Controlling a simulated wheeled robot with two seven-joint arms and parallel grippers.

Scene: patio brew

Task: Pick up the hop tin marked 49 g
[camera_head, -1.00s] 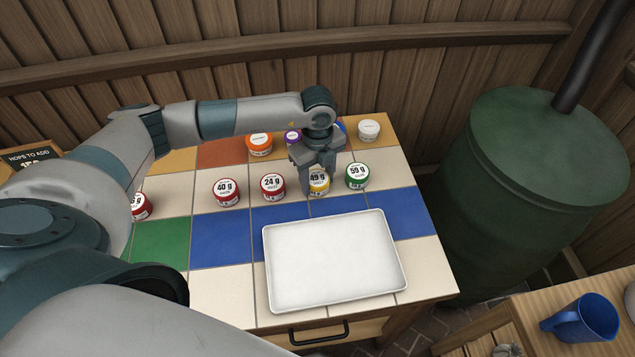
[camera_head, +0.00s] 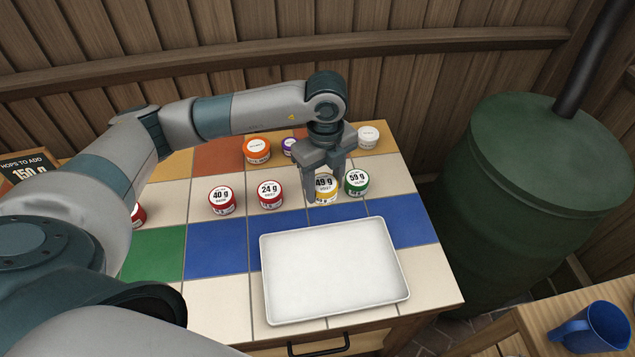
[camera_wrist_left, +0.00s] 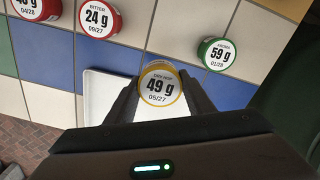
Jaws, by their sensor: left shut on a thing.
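The hop tin marked 49 g (camera_head: 325,188) has a white lid and a yellow band. My left gripper (camera_head: 322,185) is shut on it, with a finger on either side. In the left wrist view the 49 g tin (camera_wrist_left: 160,86) sits between the fingertips with its label readable. In the head view one finger hides part of the tin. It looks raised a little above the tiles, though the height is hard to judge. My right gripper is not in view.
The green 59 g tin (camera_head: 357,182) stands close on the right. The red 24 g tin (camera_head: 271,194) and 40 g tin (camera_head: 222,200) stand to the left. A white tray (camera_head: 335,310) lies in front. Orange (camera_head: 257,150) and white (camera_head: 368,137) tins stand behind.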

